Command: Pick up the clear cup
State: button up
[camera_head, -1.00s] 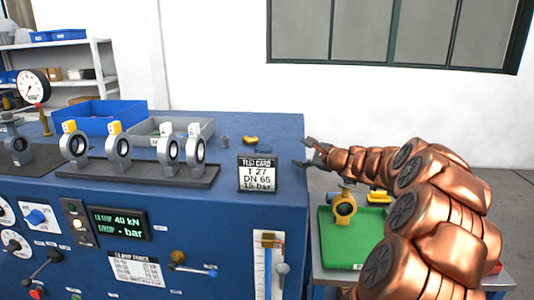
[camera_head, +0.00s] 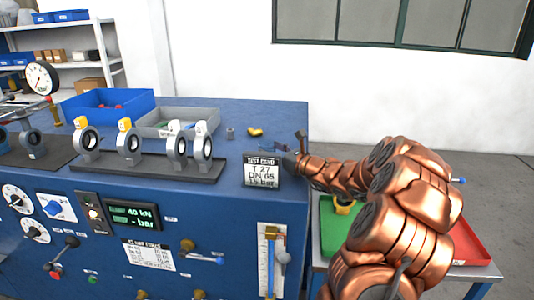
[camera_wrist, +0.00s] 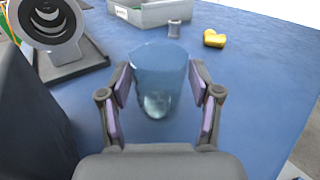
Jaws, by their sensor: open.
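The clear cup (camera_wrist: 158,62) is upright on the blue bench top in the wrist view, a see-through tumbler with the blue showing through. My gripper (camera_wrist: 160,88) is open, with one finger on each side of the cup in the picture. Narrow gaps show beside the cup, and I see no firm contact. In the head view my gripper (camera_head: 298,147) is low at the right end of the bench, partly behind the test card (camera_head: 262,171). I cannot make out the cup there.
A row of butterfly valves (camera_head: 130,148) stands on a dark base to the left. A grey bin (camera_head: 175,121), a small grey cylinder (camera_wrist: 174,28) and a yellow piece (camera_wrist: 214,38) lie beyond the cup. The bench's right edge is close to my arm.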

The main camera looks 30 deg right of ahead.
jog(key=shift+p+x, duration=0.8)
jog(key=shift+x, duration=1.75)
jog(key=shift+c, duration=0.3)
jog(key=c, duration=0.7)
